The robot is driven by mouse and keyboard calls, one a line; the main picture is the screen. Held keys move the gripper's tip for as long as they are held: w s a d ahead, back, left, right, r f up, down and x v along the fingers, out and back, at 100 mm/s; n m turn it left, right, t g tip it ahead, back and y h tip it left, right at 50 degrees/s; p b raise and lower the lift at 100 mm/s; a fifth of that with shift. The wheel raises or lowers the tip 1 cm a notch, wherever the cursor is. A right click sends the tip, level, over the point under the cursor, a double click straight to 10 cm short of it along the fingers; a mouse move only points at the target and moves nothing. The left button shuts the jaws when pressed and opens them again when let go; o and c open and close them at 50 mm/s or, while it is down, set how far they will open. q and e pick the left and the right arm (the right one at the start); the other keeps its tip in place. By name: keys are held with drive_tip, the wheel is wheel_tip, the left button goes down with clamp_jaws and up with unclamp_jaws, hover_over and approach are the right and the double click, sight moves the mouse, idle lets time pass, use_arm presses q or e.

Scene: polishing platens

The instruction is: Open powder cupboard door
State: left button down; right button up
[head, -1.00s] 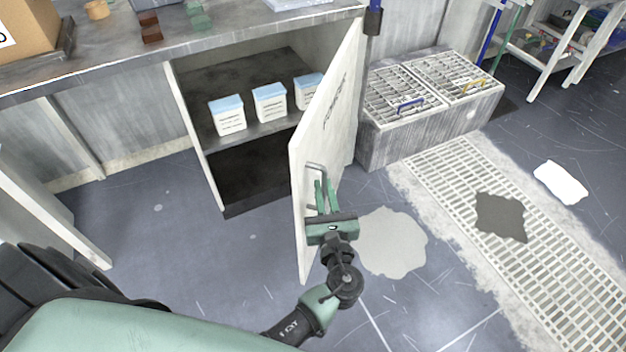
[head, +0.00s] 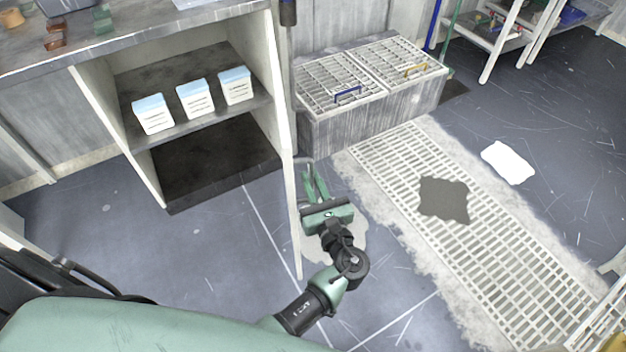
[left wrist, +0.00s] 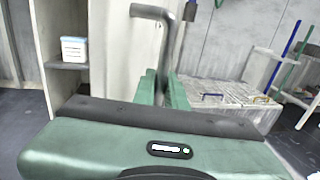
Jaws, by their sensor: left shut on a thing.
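The powder cupboard door (head: 292,215) stands swung wide out from the cupboard and shows almost edge-on in the head view. The cupboard (head: 205,135) is open, with its shelf and dark lower space in sight. My left gripper (head: 312,178) is shut on the door's handle (head: 303,161), on the right side of the door. In the left wrist view the bent grey bar of the handle (left wrist: 150,12) runs down between the green fingers (left wrist: 161,90), in front of the pale door (left wrist: 112,50). My right gripper is not in view.
Several white tubs with blue lids, one of them a tub (head: 195,100), stand on the shelf. A low grey box with grated lids (head: 370,90) is right of the cupboard.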

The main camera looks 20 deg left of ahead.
use_arm(q)
drive_tip(key=shift+w+a+r, duration=0.1)
drive_tip(key=shift+a+r, duration=0.05)
drive_tip(key=shift+a, duration=0.1)
drive_tip(key=c, duration=1.9)
unclamp_jaws()
drive_tip(key=shift+o, duration=0.8)
drive_tip(key=v, duration=0.7)
drive_tip(key=shift+s+d, duration=0.25)
drive_tip(key=shift+s, duration=0.05)
